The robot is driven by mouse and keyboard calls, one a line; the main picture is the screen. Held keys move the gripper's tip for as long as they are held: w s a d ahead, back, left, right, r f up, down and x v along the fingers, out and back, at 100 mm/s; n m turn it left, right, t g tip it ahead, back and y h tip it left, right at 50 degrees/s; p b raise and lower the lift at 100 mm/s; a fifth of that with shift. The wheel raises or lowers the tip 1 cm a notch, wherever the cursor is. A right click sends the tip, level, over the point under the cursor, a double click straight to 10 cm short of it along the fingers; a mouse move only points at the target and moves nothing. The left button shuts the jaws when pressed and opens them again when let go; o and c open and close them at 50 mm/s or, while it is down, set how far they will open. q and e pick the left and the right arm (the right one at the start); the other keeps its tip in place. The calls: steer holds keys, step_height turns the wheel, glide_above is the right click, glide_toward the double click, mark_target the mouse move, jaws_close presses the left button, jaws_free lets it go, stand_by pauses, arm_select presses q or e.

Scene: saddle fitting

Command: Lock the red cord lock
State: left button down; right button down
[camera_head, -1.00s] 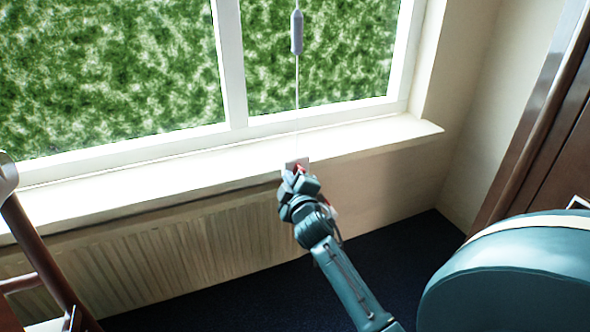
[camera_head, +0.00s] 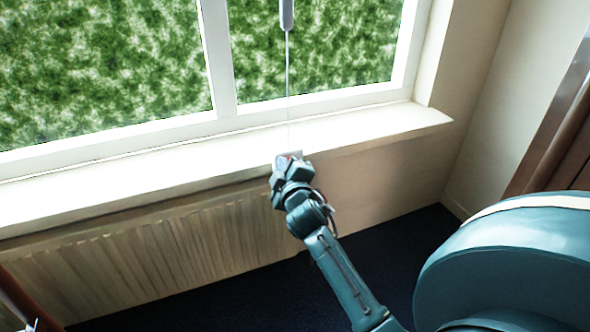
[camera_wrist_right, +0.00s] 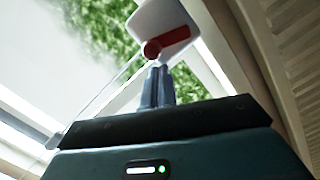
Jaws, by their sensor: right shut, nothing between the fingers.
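The red cord lock shows in the right wrist view as a red lever (camera_wrist_right: 175,41) with a round red end, on a white plate. In the head view only a little of the white plate (camera_head: 297,154) and red shows; my right gripper covers the rest. My right gripper (camera_wrist_right: 158,72) is shut and empty, its fingertips just below the round end of the lever. Whether they touch it, I cannot tell. In the head view the right gripper (camera_head: 284,163) is at the front edge of the sill. My left gripper is out of view.
A thin cord (camera_head: 288,85) with a grey weight (camera_head: 287,14) hangs in front of the window. The white sill (camera_head: 160,172) runs along the wall above a ribbed radiator (camera_head: 150,255). Dark wooden furniture (camera_head: 555,130) stands at the right. Dark floor lies below.

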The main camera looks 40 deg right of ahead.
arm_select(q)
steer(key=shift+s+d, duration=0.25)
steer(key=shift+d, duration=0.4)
arm_select(e)
steer(key=shift+s+d+f, duration=0.2)
steer(key=shift+s+d, duration=0.1)
steer(key=shift+s, duration=0.05)
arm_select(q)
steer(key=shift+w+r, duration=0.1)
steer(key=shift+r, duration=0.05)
arm_select(e)
steer(key=shift+r, duration=0.1)
arm_select(q)
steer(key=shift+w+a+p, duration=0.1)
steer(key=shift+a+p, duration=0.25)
steer(key=shift+p, duration=0.1)
arm_select(e)
steer(key=shift+d+m, duration=0.2)
steer(key=shift+m, duration=0.2)
